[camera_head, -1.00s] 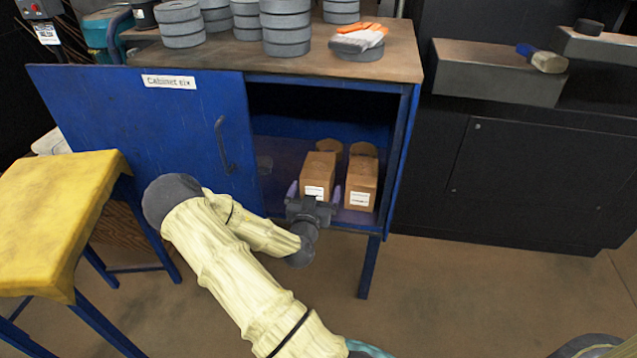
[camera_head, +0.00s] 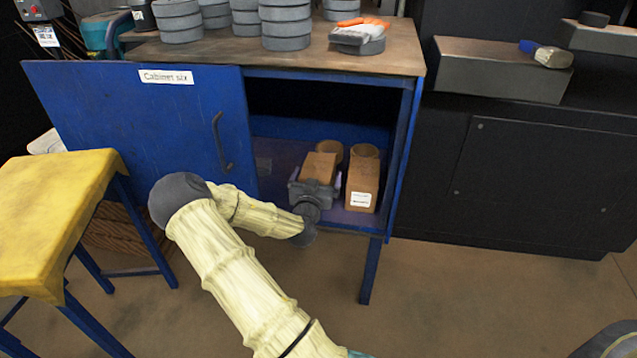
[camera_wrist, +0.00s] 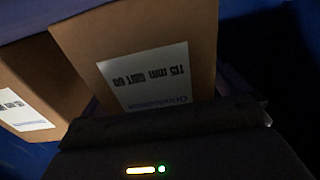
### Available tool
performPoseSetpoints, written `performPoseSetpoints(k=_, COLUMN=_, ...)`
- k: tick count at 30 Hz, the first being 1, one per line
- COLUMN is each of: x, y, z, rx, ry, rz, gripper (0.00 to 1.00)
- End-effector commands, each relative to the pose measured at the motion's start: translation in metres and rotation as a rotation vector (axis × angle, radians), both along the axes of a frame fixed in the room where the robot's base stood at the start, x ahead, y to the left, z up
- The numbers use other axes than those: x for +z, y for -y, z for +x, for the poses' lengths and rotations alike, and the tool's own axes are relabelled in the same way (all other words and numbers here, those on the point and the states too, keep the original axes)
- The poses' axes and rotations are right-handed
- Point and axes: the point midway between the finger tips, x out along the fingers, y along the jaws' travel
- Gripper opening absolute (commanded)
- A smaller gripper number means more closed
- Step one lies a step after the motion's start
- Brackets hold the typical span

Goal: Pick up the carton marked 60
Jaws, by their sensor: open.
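The carton marked 60 (camera_head: 320,167) is a brown box on the cabinet floor, left of the other carton. In the wrist view, its front (camera_wrist: 150,65) fills the middle, with an upside-down white label reading "115 mm GRIT 60". My gripper (camera_head: 316,184) is open at the carton's front end, with purple fingers on either side. In the wrist view, the gripper body hides the carton's near edge, and I cannot tell whether the fingers touch it.
A second carton (camera_head: 362,185) stands close on the right; its label is unreadable. Round brown items (camera_head: 330,150) sit behind. The blue cabinet door (camera_head: 140,125) stands open on the left. Grey disc stacks (camera_head: 286,25) stand on the cabinet top. A yellow-topped stool (camera_head: 50,215) is at left.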

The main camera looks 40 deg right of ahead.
Motion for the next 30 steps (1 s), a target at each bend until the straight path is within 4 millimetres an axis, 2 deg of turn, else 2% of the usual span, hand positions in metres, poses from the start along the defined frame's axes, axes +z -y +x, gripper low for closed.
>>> performPoseSetpoints(k=13, x=0.0006, y=-0.0003, z=-0.0004, rx=0.0, ry=0.0, rz=0.0, gripper=0.98)
performPoseSetpoints(k=24, x=0.0005, y=-0.0003, z=-0.0005, rx=-0.001, ry=0.001, rz=0.001, gripper=0.25)
performPoseSetpoints(k=25, x=0.0031, y=0.0003, z=-0.0002, rx=-0.001, ry=0.005, rz=-0.003, gripper=0.23)
performPoseSetpoints(k=30, x=0.003, y=0.0002, z=-0.0002, rx=-0.001, ry=0.005, rz=-0.003, gripper=0.23)
